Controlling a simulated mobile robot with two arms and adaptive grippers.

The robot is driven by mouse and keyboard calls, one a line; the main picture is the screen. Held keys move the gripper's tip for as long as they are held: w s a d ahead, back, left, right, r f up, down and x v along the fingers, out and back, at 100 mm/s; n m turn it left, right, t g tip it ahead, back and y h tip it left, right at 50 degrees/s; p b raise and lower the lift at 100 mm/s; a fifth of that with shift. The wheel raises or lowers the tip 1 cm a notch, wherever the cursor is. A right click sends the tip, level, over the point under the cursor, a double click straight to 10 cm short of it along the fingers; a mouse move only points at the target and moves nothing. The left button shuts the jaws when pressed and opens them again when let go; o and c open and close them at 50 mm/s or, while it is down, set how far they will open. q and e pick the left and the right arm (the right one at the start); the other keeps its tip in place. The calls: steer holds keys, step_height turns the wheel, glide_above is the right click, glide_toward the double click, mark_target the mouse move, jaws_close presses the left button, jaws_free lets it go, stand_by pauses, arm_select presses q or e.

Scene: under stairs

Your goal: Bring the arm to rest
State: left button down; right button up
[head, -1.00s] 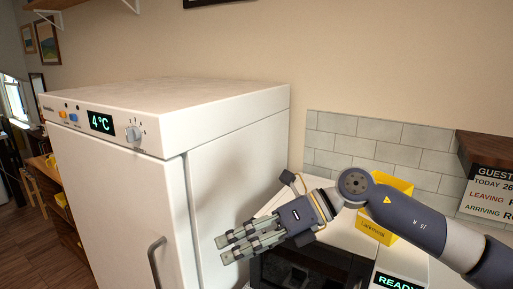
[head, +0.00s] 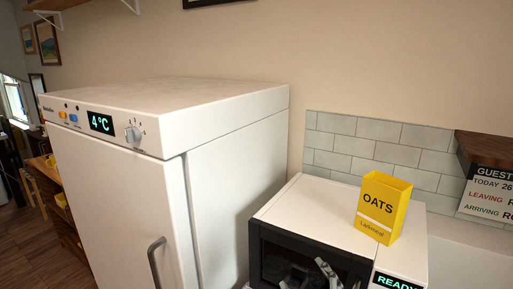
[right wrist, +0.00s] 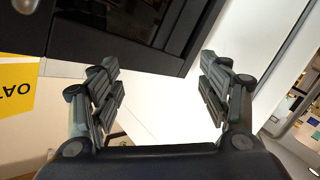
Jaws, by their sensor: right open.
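My right gripper (head: 305,277) shows only in part at the bottom edge of the head view, in front of the dark microwave door. In the right wrist view its two fingers (right wrist: 160,80) stand wide apart with nothing between them. The rest of the right arm is out of the head view. My left gripper is in neither current view.
A white microwave (head: 310,215) with a green READY display carries a yellow OATS box (head: 384,208), also partly visible in the right wrist view (right wrist: 14,85). A tall white fridge (head: 110,190) reading 4°C stands to the left. A dark shelf (head: 485,148) juts out at right.

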steer(key=s+d+f+m+g+h, duration=0.1)
steer(key=s+d+f+m+g, duration=0.35)
steer(key=s+f, duration=0.8)
steer(key=s+d+f+m+g+h, duration=0.2)
steer(key=s+d+f+g, duration=0.5)
steer(key=s, duration=0.8)
step_height(320, 180, down, 34)
steer(key=s+a+r+g+b, duration=0.1)
steer(key=s+a+g+b, duration=0.1)
steer(key=b, duration=0.3)
steer(key=s+d+f+b, duration=0.1)
steer(key=s+f+b, duration=0.1)
steer(key=s+f, duration=0.6)
steer(key=s+d+f+g+b, duration=0.1)
steer(key=s+f+b, duration=0.1)
steer(key=s+f, duration=0.6)
step_height(320, 180, down, 4)
steer(key=shift+s+d+r+n, duration=0.1)
steer(key=shift+s+d+n, duration=0.1)
steer(key=shift+d+n, duration=0.2)
